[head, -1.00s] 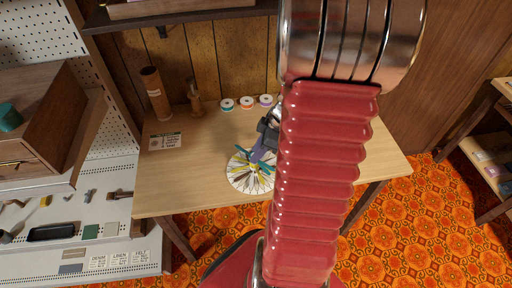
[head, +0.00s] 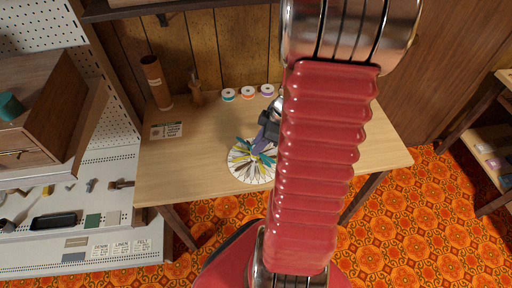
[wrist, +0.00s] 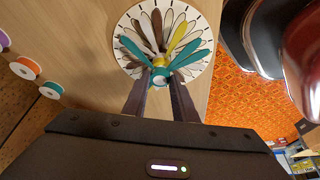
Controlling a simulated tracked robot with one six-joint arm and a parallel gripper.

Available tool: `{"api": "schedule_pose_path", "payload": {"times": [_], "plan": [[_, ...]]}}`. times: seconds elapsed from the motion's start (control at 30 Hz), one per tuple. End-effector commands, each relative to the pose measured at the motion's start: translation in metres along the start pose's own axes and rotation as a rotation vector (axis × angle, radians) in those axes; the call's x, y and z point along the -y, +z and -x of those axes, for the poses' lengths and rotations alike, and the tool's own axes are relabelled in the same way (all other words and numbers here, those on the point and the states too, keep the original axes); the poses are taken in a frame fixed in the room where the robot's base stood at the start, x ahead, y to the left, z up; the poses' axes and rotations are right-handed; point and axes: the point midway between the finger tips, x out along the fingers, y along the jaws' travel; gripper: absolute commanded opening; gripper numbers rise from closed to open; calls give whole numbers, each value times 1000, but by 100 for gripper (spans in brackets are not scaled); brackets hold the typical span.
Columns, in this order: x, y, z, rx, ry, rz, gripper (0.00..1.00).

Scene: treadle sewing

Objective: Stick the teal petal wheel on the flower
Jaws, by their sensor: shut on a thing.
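The flower is a round white disc (head: 235,172) on the table, with a ring of white, dark brown and yellow petals; it also shows in the wrist view (wrist: 129,66). My gripper (wrist: 160,84) is shut on the teal petal wheel (wrist: 187,59), holding it by its small hub. Whether the wheel touches the flower I cannot tell.
Several thread spools (head: 248,93) stand at the table's back. A brown tube (head: 156,82), a wooden stand (head: 196,92) and a printed card (head: 166,130) are at the back left. The table (head: 190,180) is clear left of the disc.

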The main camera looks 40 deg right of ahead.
Motion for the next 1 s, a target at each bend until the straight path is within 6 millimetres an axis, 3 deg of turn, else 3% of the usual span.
{"api": "schedule_pose_path", "payload": {"times": [1.0], "plan": [[0, 4, -8, -2, 0, 0, 4]]}}
